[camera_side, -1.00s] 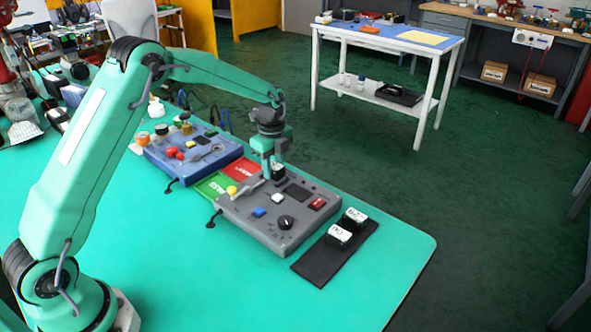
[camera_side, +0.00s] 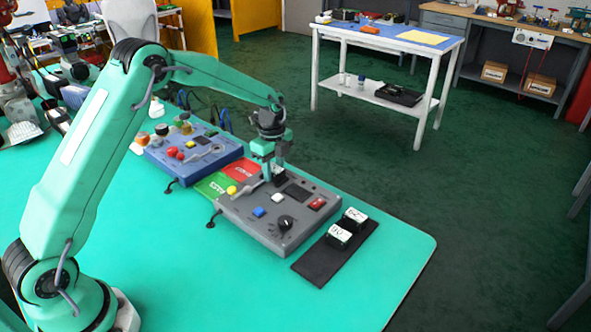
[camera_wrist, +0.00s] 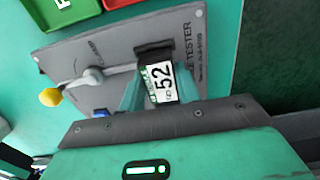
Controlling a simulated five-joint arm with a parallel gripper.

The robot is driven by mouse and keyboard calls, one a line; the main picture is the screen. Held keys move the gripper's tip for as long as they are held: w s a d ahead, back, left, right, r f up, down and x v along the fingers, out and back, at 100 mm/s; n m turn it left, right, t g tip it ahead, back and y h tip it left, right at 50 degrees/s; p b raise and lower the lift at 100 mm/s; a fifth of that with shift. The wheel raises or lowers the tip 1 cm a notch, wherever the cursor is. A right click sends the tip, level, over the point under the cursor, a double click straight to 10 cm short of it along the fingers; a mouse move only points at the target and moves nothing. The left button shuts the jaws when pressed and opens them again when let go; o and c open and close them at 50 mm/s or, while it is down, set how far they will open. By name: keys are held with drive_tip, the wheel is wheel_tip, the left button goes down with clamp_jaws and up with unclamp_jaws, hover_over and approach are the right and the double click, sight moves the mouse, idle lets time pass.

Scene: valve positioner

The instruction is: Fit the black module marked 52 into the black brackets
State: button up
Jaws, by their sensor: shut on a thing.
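The black module marked 52 (camera_wrist: 163,83) shows its white label, with the number sideways, between the fingers of my gripper (camera_wrist: 148,95) in the wrist view. My gripper is shut on it. In the side view my gripper (camera_side: 274,177) is low over the far edge of the grey tester box (camera_side: 262,233), and the module is mostly hidden by the fingers. A black block (camera_wrist: 155,51) shows at the module's far end, at the box's edge; I cannot tell whether it is bracket or module body. How far the module sits in the brackets cannot be seen.
The grey box carries a lever with a yellow knob (camera_wrist: 51,97), a black dial (camera_side: 285,223) and buttons. Two other labelled black modules (camera_side: 339,235) (camera_side: 354,216) stand on a black mat (camera_side: 318,267). A blue box (camera_side: 207,158) and red and green trays (camera_side: 212,185) lie left.

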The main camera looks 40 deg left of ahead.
drive_tip(key=shift+f, duration=0.1)
drive_tip(key=o, duration=0.7)
drive_tip(key=shift+o, duration=0.2)
wheel_tip(320, 180, up, 11)
idle(1.3)
idle(0.5)
wheel_tip(320, 180, up, 7)
hover_over(273, 168)
idle(1.0)
drive_tip(key=shift+d, duration=0.1)
